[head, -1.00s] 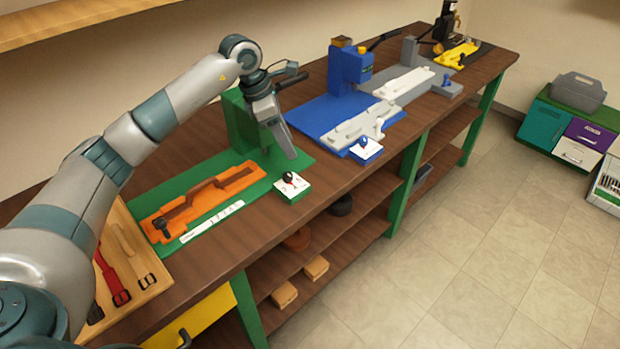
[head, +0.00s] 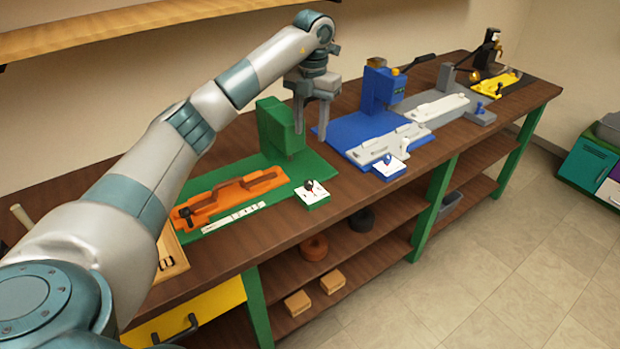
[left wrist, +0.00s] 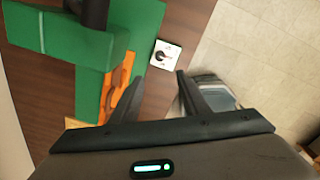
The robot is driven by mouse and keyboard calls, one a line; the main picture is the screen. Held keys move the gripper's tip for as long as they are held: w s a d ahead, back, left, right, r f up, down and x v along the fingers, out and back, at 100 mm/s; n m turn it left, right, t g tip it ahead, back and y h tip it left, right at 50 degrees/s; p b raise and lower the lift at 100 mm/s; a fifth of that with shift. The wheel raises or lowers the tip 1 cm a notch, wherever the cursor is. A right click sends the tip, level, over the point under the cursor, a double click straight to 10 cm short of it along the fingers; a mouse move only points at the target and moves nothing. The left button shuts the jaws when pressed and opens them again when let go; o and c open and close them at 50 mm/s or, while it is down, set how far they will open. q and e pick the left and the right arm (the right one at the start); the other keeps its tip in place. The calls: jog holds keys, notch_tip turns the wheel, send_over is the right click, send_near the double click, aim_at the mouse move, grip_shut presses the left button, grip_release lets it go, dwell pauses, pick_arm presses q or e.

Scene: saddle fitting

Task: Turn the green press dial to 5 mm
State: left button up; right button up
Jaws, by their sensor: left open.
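The green press (head: 278,130) stands on a green base at the near part of the bench, with an orange jig (head: 228,197) and a white ruler strip beside it. Its dial (head: 312,191) is a white-faced green block with a dark knob, at the base's front right corner. The dial also shows in the left wrist view (left wrist: 166,55), beyond the fingertips. The number its knob points to is too small to read. My left gripper (head: 312,138) is open and empty, pointing down above the bench behind the dial, apart from it. My right gripper is not in view.
A blue press (head: 374,88) with its own white-faced dial (head: 388,168) stands to the right. Grey and yellow stations are farther along. Shelves under the bench hold rings and small blocks. The floor (head: 470,270) in front is clear.

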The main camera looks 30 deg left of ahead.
aim_at(309, 182)
pick_arm(q)
notch_tip(309, 182, down, 16)
jog(key=p, duration=0.5)
jog(key=shift+a+r, duration=0.15)
jog(key=shift+a+f, duration=0.1)
jog(key=shift+f, duration=0.75)
grip_shut()
jog(key=c, duration=1.1)
grip_release()
